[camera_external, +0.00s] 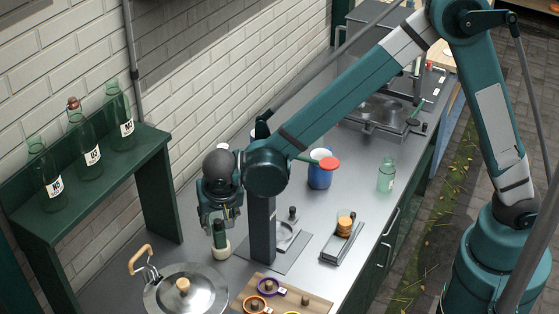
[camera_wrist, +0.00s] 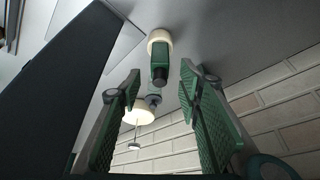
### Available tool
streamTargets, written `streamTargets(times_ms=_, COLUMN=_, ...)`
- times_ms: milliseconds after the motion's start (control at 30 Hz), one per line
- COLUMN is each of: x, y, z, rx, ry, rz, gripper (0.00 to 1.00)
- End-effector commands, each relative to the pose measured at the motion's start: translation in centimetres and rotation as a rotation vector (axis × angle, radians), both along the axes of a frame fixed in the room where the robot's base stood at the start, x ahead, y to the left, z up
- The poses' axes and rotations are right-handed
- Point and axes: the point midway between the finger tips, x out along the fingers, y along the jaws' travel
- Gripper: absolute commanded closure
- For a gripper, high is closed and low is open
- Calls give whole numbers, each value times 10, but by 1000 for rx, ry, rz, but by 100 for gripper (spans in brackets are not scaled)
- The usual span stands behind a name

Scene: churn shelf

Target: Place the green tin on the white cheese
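The green tin (camera_external: 220,238), with a dark top, stands upright on the white cheese (camera_external: 221,252) on the grey counter. In the wrist view, the tin (camera_wrist: 161,60) rests on the round pale cheese (camera_wrist: 158,36). My gripper (camera_external: 220,216) points down just above the tin in the external view. In the wrist view, my gripper's green-padded fingers (camera_wrist: 163,85) are spread wide, with clear gaps on both sides of the tin's dark top. Nothing is held between them. Part of the tin's upper end is close to or overlapped by the fingers in the external view.
A dark upright post (camera_external: 262,232) stands just right of my gripper. A lidded pan (camera_external: 185,295) and a wooden board (camera_external: 310,305) are in front. A green shelf (camera_external: 90,185) with bottles is left. A blue cup (camera_external: 320,177) stands behind, right.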

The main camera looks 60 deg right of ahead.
Motion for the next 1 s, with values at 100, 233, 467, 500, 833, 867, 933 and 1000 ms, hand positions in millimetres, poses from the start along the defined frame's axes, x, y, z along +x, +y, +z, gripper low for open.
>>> streamTargets(times_ms=100, x=-3, y=4, z=11, rx=0, ry=0, rz=1, gripper=65)
streamTargets(times_ms=233, x=-5, y=6, z=18, rx=0, ry=0, rz=0, gripper=65)
streamTargets(times_ms=467, x=-7, y=7, z=22, rx=0, ry=0, rz=0, gripper=65)
streamTargets(times_ms=500, x=-7, y=7, z=22, rx=0, ry=0, rz=0, gripper=65)
streamTargets(times_ms=833, x=-7, y=7, z=22, rx=0, ry=0, rz=0, gripper=65)
streamTargets(times_ms=867, x=-7, y=7, z=22, rx=0, ry=0, rz=0, gripper=65)
streamTargets(times_ms=933, x=-7, y=7, z=22, rx=0, ry=0, rz=0, gripper=65)
streamTargets(times_ms=1000, x=-7, y=7, z=22, rx=0, ry=0, rz=0, gripper=65)
